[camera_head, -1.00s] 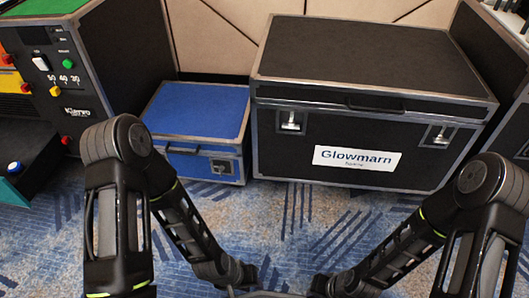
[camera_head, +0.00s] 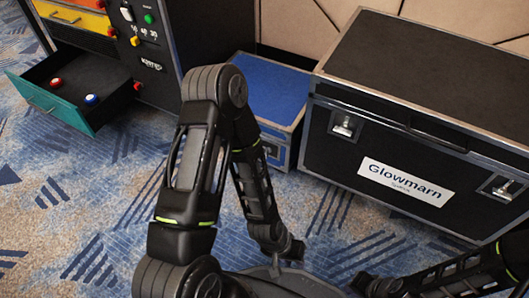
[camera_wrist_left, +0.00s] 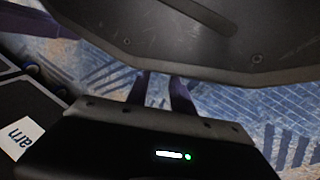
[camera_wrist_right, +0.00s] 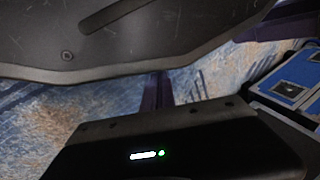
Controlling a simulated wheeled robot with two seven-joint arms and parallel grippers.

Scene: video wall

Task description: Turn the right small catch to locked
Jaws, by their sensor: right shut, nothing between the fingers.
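The large black Glowmarn case (camera_head: 330,180) has a left metal catch (camera_head: 344,126) and a right metal catch (camera_head: 500,187) on its front. The small blue case (camera_head: 272,90) stands beside it, partly behind my left arm. A dark catch (camera_head: 270,150) shows on its front at the right; its setting is too small to tell. A blue-panelled case (camera_wrist_right: 300,75) also shows at the right of the right wrist view. My left gripper (camera_wrist_left: 161,90) is open and empty over the carpet. My right gripper (camera_wrist_right: 157,92) is shut and empty, apart from the cases.
At the left stands a black cabinet with orange and yellow drawers. Its lower teal-fronted drawer (camera_head: 58,105) is pulled out, with a red button (camera_head: 85,84) and a blue button (camera_head: 91,99) inside. The patterned carpet (camera_head: 60,200) in front is clear.

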